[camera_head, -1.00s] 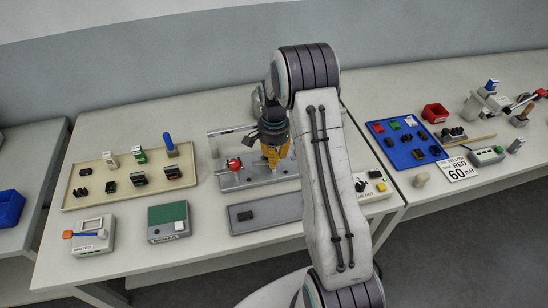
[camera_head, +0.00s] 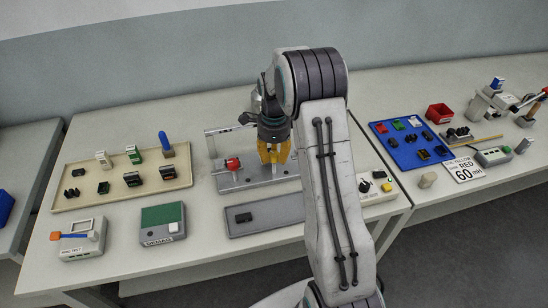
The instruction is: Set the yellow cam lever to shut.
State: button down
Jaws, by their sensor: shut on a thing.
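My gripper (camera_head: 274,158) points down over the grey fixture (camera_head: 262,178) at the back middle of the bench. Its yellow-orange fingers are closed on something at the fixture. From its place this appears to be the yellow cam lever, but the lever cannot be told apart from the similarly coloured fingers, and its angle is hidden. A red knob (camera_head: 233,163) stands on the fixture just left of my gripper. My arm covers the right end of the fixture.
A beige tray (camera_head: 118,198) with several connectors lies to the left. A green-topped box (camera_head: 163,222) and a tester with an orange-and-blue handle (camera_head: 77,238) stand in front. A grey tray (camera_head: 280,220) lies before the fixture. A control box (camera_head: 376,190) and a blue tray (camera_head: 400,158) are right.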

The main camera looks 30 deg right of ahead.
jog(key=m+b, duration=0.1)
jog(key=m, duration=0.4)
jog(key=shift+s+f+m, duration=0.1)
jog(key=shift+f+m, duration=0.05)
jog(key=shift+m, duration=0.15)
dwell(0.4)
jog(key=c, duration=0.9)
grip_release()
jog(key=shift+o, duration=0.2)
notch_tip(320, 180, up, 12)
dwell(0.4)
